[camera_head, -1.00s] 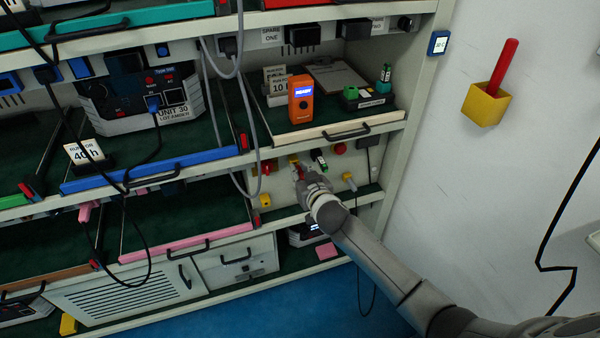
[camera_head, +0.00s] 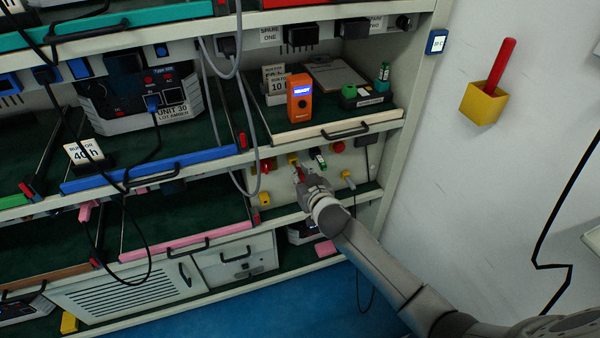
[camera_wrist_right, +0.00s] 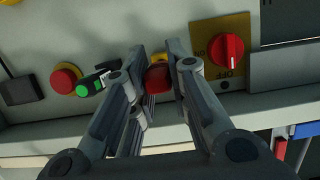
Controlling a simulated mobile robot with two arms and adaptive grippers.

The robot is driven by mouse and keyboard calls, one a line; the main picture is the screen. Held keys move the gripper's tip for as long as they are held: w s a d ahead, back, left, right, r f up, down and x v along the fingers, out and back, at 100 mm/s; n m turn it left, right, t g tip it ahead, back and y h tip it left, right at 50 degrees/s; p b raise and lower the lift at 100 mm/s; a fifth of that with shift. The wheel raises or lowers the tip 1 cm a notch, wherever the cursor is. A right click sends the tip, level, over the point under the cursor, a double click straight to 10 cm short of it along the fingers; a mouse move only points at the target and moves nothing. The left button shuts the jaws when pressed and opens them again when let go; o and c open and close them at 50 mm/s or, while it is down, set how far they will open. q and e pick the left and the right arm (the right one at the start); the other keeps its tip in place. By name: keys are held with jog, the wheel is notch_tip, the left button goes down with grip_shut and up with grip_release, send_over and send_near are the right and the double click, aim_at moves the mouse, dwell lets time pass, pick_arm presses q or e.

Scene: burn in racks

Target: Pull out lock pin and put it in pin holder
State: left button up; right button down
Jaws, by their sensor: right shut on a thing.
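The lock pin (camera_wrist_right: 157,79) shows a red end with a yellow part behind it. It sits in front of the cream panel under the orange device's shelf. My right gripper (camera_wrist_right: 159,75) is shut on this red end, with one finger at each side. In the head view my right gripper (camera_head: 302,177) is at the panel, and a little red shows between its fingers. Whether the pin is still seated is hidden. A yellow wall box (camera_head: 482,105) with a red stick in it hangs at the right; I cannot tell if it is the pin holder. My left gripper is not in view.
A red rotary switch (camera_wrist_right: 227,50) on a yellow plate is close to the gripper. A green-tipped connector (camera_wrist_right: 92,84) and a red button (camera_wrist_right: 66,78) are on the other side. An orange device (camera_head: 299,98) stands on the shelf above. A shelf lip (camera_head: 350,201) runs below the panel.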

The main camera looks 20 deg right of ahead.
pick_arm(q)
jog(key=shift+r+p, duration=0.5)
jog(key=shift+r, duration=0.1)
pick_arm(e)
jog(key=shift+s, duration=1.2)
